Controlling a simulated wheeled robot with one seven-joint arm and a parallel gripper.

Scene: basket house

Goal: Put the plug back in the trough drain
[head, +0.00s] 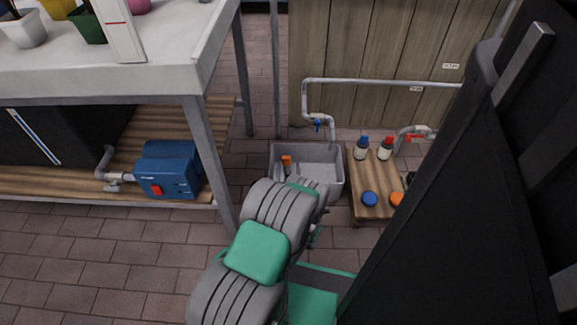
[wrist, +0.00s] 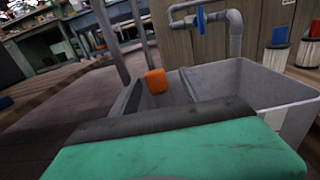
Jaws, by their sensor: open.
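The grey trough (head: 320,160) stands on the floor under a pipe spout. In the wrist view the trough (wrist: 275,88) is just beyond my gripper. An orange block-like piece (head: 287,161) is at the trough's left side, and it also shows in the wrist view (wrist: 156,81). It may be the plug or its grip; I cannot tell. The drain hole is not visible. My gripper (wrist: 170,125) shows as a green body with a dark edge at the near side of the trough. Its fingertips are not clearly seen, and nothing shows held in it.
A low wooden stand (head: 371,187) with bottles and blue and orange caps is right of the trough. A pipe with a blue valve (head: 318,125) hangs over the trough's back. A table leg (head: 222,165) and a blue pump box (head: 168,170) stand to the left.

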